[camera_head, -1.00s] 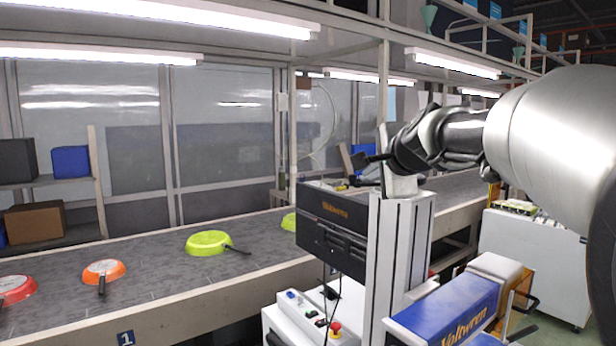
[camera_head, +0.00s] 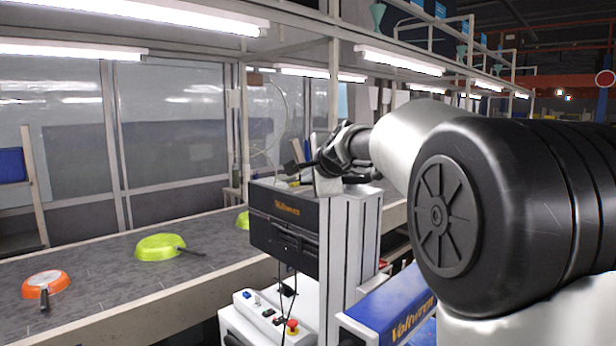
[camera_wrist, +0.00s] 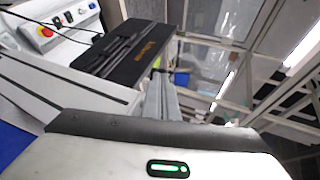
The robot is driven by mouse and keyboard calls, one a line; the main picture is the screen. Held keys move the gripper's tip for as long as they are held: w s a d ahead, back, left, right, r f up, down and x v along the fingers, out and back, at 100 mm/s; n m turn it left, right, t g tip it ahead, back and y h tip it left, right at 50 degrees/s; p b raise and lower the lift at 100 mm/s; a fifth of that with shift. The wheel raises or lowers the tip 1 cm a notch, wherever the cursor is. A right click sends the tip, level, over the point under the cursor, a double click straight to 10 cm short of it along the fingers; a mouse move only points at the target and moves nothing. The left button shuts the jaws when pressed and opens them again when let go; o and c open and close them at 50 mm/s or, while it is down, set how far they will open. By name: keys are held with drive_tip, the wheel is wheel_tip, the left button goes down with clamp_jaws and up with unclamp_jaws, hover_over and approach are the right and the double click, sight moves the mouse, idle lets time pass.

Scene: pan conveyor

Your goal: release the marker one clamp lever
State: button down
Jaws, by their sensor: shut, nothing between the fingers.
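The marker is a dark box lettered "Voltwren" (camera_head: 285,225) on a pale upright column (camera_head: 350,235) beside the conveyor. It also shows in the wrist view (camera_wrist: 130,52). My gripper (camera_head: 312,167) is at the top of the column, just above the box's right end, with its dark tip pointing left. It is shut and seems empty. I cannot pick out the clamp lever from the dark parts around the gripper, nor tell whether they touch. My wrist housing fills the bottom of the wrist view.
The conveyor (camera_head: 100,270) carries an orange pan (camera_head: 47,283) and a green pan (camera_head: 160,247), with another green pan partly hidden behind the box. A white control cabinet (camera_head: 255,325) with a red button (camera_head: 292,326) and a blue "Voltwren" unit (camera_head: 395,305) stand below.

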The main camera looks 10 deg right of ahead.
drive_tip(key=shift+w+a+p, duration=0.25)
drive_tip(key=shift+w+p, duration=0.15)
drive_tip(key=shift+p, duration=0.1)
drive_tip(key=shift+w+a+p, duration=0.25)
drive_tip(key=shift+w+p, duration=0.35)
drive_tip(key=shift+w, duration=0.25)
drive_tip(key=shift+w+a+p, duration=0.25)
drive_tip(key=shift+w+p, duration=0.35)
drive_tip(key=shift+w, duration=0.3)
drive_tip(key=shift+d, duration=0.15)
drive_tip(key=shift+s+d+b, duration=0.4)
drive_tip(key=shift+s+b, duration=0.25)
drive_tip(key=shift+s, duration=0.05)
